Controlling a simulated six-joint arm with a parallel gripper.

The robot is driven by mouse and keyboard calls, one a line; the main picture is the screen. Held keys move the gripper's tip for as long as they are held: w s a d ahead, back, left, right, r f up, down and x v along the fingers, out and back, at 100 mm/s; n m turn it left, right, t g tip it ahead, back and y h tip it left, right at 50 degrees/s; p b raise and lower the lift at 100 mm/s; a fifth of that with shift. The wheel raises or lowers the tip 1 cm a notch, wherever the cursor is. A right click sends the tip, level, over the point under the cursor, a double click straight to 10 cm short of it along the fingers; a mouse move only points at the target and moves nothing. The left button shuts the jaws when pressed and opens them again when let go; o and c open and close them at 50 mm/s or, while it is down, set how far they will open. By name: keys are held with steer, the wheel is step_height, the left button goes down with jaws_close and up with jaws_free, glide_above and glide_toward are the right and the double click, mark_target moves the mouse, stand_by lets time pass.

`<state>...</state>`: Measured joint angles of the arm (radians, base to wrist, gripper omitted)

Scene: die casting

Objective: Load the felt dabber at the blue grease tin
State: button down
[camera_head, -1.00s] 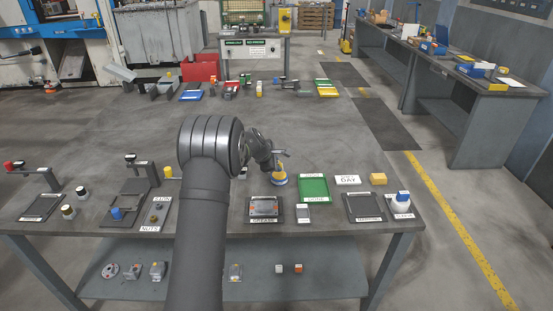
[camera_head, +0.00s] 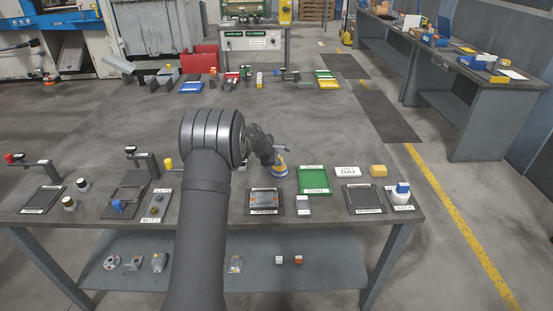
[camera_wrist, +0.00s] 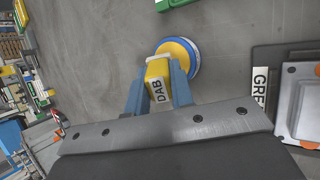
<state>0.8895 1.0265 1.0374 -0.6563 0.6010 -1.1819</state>
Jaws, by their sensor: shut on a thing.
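My gripper (camera_wrist: 156,92) is shut on the yellow felt dabber (camera_wrist: 157,70), whose block carries a "DAB" label. In the wrist view the dabber's far end overlaps the round blue grease tin (camera_wrist: 194,58), which has a yellow top face. In the head view my gripper (camera_head: 279,155) is just over the tin (camera_head: 280,173), on the grey table. The dabber's felt end is hidden, so I cannot tell whether it touches the tin's contents.
A framed plate labelled "GREASE" (camera_head: 265,201) lies in front of the tin. The table behind the tin is clear.

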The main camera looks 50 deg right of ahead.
steer(key=shift+f, duration=0.5)
stand_by(0.7)
steer(key=shift+r, duration=0.1)
steer(key=shift+r, duration=3.45)
